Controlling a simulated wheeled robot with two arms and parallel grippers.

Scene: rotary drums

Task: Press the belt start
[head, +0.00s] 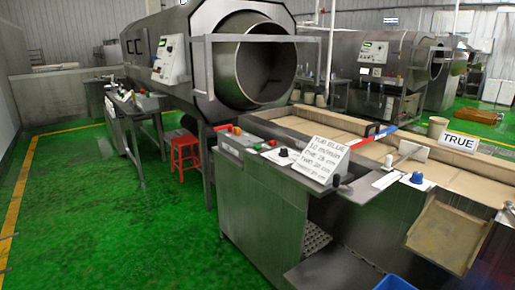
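A steel console (255,195) stands in the middle foreground. A second blue knob (416,178) sits farther right, beside a white label. The markings are too small to tell which control is the belt start. A dark round-ended lever (342,184) stands by the white text card. Neither of my grippers shows in the head view.
A white text card (320,160) leans on the console. The green floor (90,230) at left is clear.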

